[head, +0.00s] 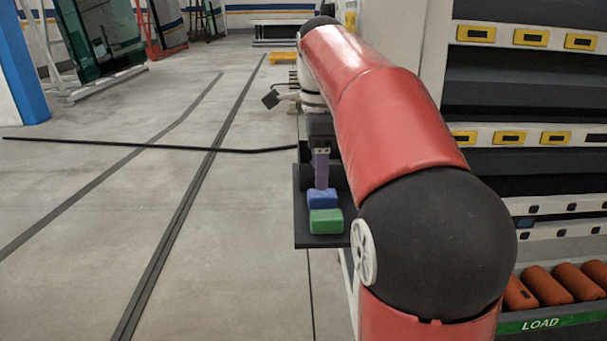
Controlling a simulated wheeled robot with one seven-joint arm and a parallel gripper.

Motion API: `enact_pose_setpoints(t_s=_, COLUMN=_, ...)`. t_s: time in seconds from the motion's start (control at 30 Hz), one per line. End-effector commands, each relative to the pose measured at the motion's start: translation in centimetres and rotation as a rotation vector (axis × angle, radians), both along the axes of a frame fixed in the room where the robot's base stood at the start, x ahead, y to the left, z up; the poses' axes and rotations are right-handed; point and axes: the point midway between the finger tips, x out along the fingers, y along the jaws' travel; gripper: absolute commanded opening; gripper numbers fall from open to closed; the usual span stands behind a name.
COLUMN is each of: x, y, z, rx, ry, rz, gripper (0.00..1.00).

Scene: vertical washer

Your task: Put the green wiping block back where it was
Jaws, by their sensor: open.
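The green wiping block (326,222) rests on a dark tray (313,242), near its front edge. A blue block (322,198) sits just behind the green one on the same tray. My gripper (321,183) is over the tray, just above or behind the blue block, with one purple-grey finger showing. It is open, and I see nothing held in it. My red arm hides the right part of the tray and much of the gripper.
A machine with dark slots and yellow tags (530,38) stands close on the right. Below it, orange rolls (556,288) lie behind a green LOAD strip (548,323). A thin black bar (150,146) crosses at left. Glass panels (100,35) stand at the back left. The left floor is mostly open.

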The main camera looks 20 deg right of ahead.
Motion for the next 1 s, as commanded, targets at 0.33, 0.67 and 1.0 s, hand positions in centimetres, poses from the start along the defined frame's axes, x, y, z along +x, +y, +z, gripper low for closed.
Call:
enact_pose_setpoints(t_s=0.33, x=-1.8, y=-0.1, z=0.2, rx=0.006, ry=-0.029, rz=0.104, gripper=0.62)
enact_pose_setpoints(t_s=0.67, x=-11.5, y=3.7, z=-6.3, rx=-0.121, ry=-0.264, rz=1.035, gripper=0.62)
enact_pose_setpoints(t_s=1.0, x=-18.6, y=6.4, z=-15.1, rx=-0.432, ry=-0.333, rz=1.766, gripper=0.62)
